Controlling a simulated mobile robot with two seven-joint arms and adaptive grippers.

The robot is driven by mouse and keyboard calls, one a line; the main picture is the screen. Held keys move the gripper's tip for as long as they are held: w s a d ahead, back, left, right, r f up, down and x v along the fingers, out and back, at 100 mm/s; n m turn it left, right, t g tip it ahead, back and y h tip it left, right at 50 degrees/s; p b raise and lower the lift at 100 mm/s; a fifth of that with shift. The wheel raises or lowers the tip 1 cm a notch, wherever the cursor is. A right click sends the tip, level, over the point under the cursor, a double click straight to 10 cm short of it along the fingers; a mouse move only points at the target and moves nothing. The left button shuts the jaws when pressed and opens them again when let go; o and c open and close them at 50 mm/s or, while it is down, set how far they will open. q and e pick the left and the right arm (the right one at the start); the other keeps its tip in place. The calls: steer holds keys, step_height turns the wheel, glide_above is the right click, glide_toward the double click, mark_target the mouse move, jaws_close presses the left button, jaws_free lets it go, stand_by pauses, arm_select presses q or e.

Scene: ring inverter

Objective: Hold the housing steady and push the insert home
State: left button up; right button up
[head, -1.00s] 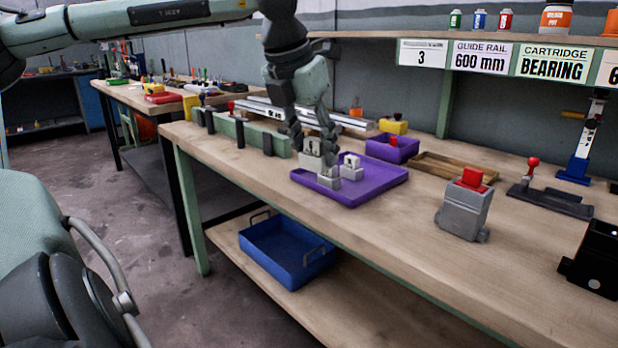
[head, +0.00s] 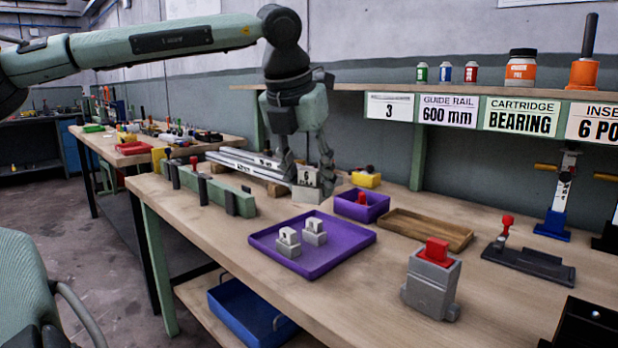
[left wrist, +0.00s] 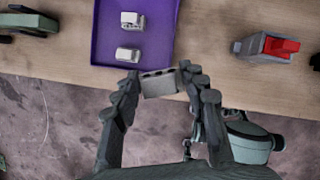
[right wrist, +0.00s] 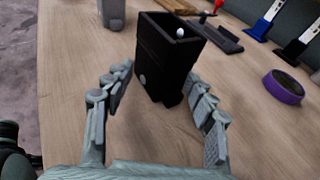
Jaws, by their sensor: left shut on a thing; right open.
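My left gripper (head: 312,178) is shut on a light grey block (left wrist: 159,84), which is held above the bench. A grey housing-like block (head: 430,287) with a red piece (head: 437,250) protruding from its top stands on the bench; it also shows in the left wrist view (left wrist: 252,47). A black open-topped box (right wrist: 166,62) stands at the bench's right side, partly cut off in the head view (head: 588,327). My right gripper (right wrist: 166,88) is open, with its fingers on either side of the black box and no visible grip. Which block is the task's housing is unclear.
A purple tray (head: 352,240) holds two small light blocks (head: 300,236). Near it are a small purple bin (head: 362,207), a wooden tray (head: 425,229) and a black fixture with a red knob (head: 528,264). Bare bench lies in front of the grey block.

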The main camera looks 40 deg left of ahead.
arm_select(q)
steer(key=shift+f, duration=0.1)
arm_select(e)
steer(key=shift+x, duration=1.75)
steer(key=shift+f, duration=0.1)
steer(key=c, duration=0.5)
steer(key=shift+c, duration=0.3)
